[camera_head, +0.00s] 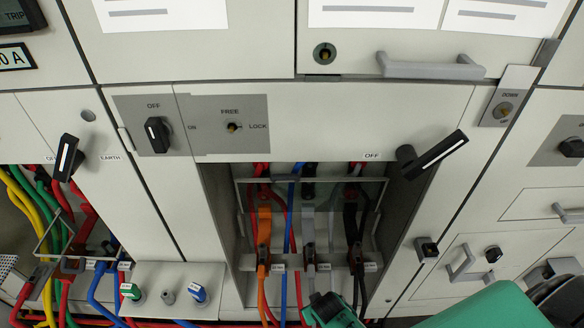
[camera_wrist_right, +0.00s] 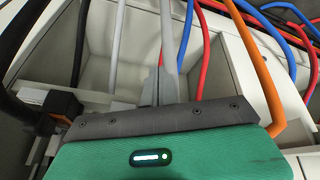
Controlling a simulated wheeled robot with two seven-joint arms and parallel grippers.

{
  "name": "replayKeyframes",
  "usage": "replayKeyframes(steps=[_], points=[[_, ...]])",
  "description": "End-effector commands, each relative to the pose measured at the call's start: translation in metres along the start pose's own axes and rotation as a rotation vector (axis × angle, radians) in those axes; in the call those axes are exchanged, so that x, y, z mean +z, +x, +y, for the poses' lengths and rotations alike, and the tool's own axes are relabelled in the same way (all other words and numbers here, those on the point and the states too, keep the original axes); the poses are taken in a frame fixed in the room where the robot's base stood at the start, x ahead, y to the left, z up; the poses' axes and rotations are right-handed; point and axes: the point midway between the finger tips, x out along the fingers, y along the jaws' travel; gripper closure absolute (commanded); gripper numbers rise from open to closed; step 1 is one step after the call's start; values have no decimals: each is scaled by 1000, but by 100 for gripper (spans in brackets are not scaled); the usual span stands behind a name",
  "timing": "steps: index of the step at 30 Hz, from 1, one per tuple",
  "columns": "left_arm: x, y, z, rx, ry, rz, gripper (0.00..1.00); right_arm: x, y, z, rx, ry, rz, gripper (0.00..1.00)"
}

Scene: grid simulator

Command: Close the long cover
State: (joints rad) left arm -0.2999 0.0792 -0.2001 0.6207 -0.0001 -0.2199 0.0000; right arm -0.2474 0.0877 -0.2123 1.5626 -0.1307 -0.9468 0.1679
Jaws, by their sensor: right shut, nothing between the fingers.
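The central cable compartment (camera_head: 222,190) stands open in the head view, with orange, blue, red, grey and black cables inside. A translucent panel with a thin grey frame (camera_head: 315,181) spans its upper part. I cannot tell for sure which part is the long cover. My right gripper (camera_head: 325,300) is at the compartment's lower edge, in front of the cables, partly cut off by the frame. In the right wrist view its shut, empty fingers (camera_wrist_right: 160,90) point into a pale compartment, close to grey cables. Contact is unclear. My left gripper is not in view.
A black OFF handle (camera_head: 436,155) juts out at the compartment's upper right. A grey bar handle (camera_head: 430,67) is above. Another open cable bay (camera_head: 35,225) with loose cables is at left. A small box with coloured knobs (camera_head: 165,282) stands between the bays.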

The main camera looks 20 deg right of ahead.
Motion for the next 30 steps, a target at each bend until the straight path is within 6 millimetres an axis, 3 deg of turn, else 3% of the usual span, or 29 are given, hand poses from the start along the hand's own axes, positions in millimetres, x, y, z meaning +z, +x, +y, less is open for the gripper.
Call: replayKeyframes(steps=[1,5,6,8,12,16,18,22,26,30], points=[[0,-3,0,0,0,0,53,-20,-20,2,7,10,23,100],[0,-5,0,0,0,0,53,-56,-63,9,27,38,60,100],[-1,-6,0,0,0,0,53,-86,-75,12,44,55,99,100],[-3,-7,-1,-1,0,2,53,-126,-96,16,71,87,159,100],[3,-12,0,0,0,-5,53,-214,-164,31,137,186,311,100],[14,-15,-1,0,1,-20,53,-276,-231,40,180,291,438,100],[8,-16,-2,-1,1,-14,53,-298,-261,44,194,340,495,100],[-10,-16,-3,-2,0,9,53,-319,-296,49,208,402,558,100],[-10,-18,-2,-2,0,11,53,-326,-303,52,212,422,575,100],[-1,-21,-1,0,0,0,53,-334,-290,57,214,420,573,100]])
